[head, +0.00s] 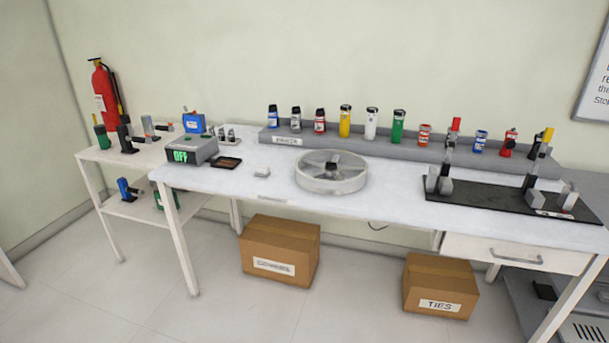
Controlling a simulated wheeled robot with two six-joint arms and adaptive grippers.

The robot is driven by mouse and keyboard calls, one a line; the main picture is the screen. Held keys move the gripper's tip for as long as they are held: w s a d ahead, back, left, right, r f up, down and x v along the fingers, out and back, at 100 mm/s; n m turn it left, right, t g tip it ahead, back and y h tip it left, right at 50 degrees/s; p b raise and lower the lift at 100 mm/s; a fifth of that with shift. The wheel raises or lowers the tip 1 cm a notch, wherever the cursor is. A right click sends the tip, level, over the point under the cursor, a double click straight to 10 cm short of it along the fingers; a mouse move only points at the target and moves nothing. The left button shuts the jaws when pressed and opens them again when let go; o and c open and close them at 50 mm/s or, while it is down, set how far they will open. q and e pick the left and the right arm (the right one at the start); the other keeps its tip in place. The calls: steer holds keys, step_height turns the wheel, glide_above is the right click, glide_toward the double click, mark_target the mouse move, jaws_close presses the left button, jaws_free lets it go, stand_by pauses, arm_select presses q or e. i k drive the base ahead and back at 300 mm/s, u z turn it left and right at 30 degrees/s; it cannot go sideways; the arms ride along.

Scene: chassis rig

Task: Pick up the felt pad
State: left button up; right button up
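Neither of my grippers shows in the head view.
A grey box reading OFF (192,150) and a small dark tray (227,163) stand left of the pad. A round tray (331,184) holds a dark part. A grey rack (370,143) of coloured bottles runs along the back. A black board (480,203) carries uprights at right.

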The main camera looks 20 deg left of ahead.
mark_target(261, 170)
steer(key=u, duration=0.6)
steer(key=i, duration=0.65)
steer(key=u, duration=0.85)
steer(key=i, duration=0.95)
steer(key=z, duration=0.7)
steer(key=i, duration=0.7)
steer(key=z, duration=0.65)
